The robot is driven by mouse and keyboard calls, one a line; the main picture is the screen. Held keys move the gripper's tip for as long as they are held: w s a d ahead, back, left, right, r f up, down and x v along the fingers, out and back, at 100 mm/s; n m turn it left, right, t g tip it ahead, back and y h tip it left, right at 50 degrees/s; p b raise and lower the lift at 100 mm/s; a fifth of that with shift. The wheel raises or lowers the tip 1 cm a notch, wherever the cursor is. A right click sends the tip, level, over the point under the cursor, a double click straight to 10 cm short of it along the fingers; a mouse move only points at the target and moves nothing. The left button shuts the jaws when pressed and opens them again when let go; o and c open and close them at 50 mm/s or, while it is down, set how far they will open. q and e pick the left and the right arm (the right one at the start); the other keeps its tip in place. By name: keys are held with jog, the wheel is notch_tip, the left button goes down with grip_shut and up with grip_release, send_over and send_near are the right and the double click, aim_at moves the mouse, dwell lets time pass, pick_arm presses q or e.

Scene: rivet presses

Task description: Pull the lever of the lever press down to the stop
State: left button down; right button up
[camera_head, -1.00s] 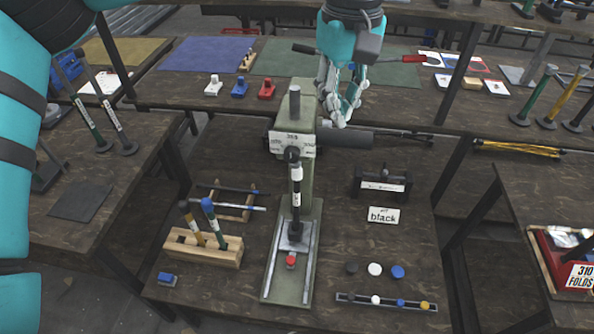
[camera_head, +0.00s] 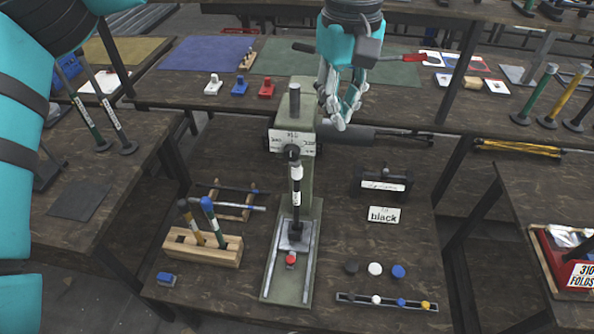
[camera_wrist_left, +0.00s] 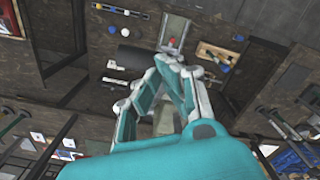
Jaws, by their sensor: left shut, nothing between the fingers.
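The green-grey lever press (camera_head: 311,187) stands upright on the middle bench, with a white label plate on its head and a dark ram over a red-topped piece. A thick dark cylinder (camera_head: 362,138), which looks like its lever's grip, sticks out to the right of the column. It also shows in the left wrist view (camera_wrist_left: 134,57). My left gripper (camera_head: 337,119) points down just above this cylinder, right of the press head. Its fingers are shut and empty, seen close in the left wrist view (camera_wrist_left: 173,61). I cannot tell whether they touch the cylinder. My right gripper is not visible.
A wooden block (camera_head: 202,248) with upright handled tools stands left of the press. A black device (camera_head: 381,184), a "black" card (camera_head: 384,214) and several coloured discs lie to the right.

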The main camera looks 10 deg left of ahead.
aim_at(337, 140)
pick_arm(q)
jog(key=shift+f+b, duration=0.55)
jog(key=shift+f, duration=0.35)
jog(key=shift+s+f+b, duration=0.4)
jog(key=shift+f+b, duration=0.25)
jog(key=shift+f, duration=0.05)
jog(key=shift+s+f+b, duration=0.4)
jog(key=shift+f+b, duration=0.25)
jog(key=shift+f, duration=0.05)
jog(key=shift+s+f+b, duration=0.35)
jog(key=shift+f+b, duration=0.35)
jog(key=shift+f, duration=0.05)
jog(key=shift+s+f+b, duration=0.3)
jog(key=shift+f+b, duration=0.35)
jog(key=shift+f, duration=0.05)
jog(key=shift+s+f+b, duration=0.25)
jog(key=shift+f+b, duration=0.45)
jog(key=shift+f, duration=0.05)
jog(key=shift+s+f+b, duration=0.25)
jog(key=shift+f+b, duration=0.4)
jog(key=shift+f, duration=0.1)
